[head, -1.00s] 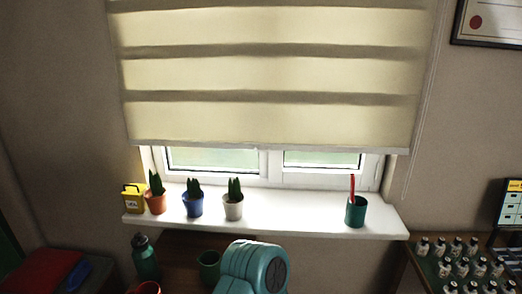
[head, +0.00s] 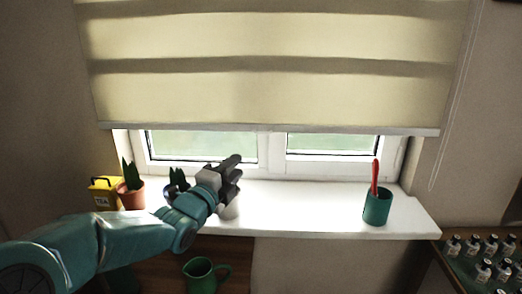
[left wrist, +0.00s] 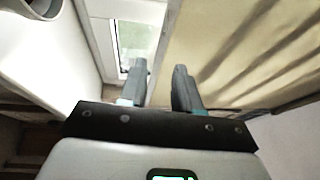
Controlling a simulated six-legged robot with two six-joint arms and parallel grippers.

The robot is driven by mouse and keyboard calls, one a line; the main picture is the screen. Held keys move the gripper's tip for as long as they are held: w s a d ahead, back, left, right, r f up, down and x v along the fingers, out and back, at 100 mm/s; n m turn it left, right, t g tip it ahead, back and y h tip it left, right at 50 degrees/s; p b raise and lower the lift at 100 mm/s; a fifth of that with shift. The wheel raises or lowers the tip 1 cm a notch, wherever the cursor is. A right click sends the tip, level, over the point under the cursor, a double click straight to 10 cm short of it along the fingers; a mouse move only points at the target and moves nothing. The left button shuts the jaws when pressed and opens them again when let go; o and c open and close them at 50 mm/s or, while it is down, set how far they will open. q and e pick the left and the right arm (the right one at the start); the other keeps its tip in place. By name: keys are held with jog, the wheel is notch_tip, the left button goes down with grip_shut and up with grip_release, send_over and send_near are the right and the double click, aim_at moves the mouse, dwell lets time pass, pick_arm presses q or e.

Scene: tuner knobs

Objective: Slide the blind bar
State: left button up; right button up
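The cream banded blind (head: 270,90) hangs over the window, with its pale bottom bar (head: 300,129) running level across just above the open strip of glass. My left gripper (head: 236,163) is over the sill, below the bar and apart from it in the head view. In the left wrist view the two fingers (left wrist: 158,85) stand apart with nothing between them, and the blind (left wrist: 240,50) fills the right side beyond them. My right gripper is not in view.
A green mug (head: 200,274) is below. A thin cord (head: 437,150) hangs right of the window.

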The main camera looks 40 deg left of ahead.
aim_at(263, 133)
pick_arm(q)
jog(key=p+x, duration=0.1)
jog(key=x, duration=0.4)
jog(key=r+p+x, duration=0.1)
jog(key=x, duration=0.4)
jog(key=p+x, duration=0.2)
jog(key=x, duration=0.3)
jog(key=shift+s+a+r, duration=0.15)
jog(key=shift+r, duration=0.05)
jog(key=shift+w+a, duration=0.2)
jog(key=shift+w, duration=0.25)
jog(key=shift+c, duration=0.4)
grip_shut()
jog(key=shift+r, duration=0.1)
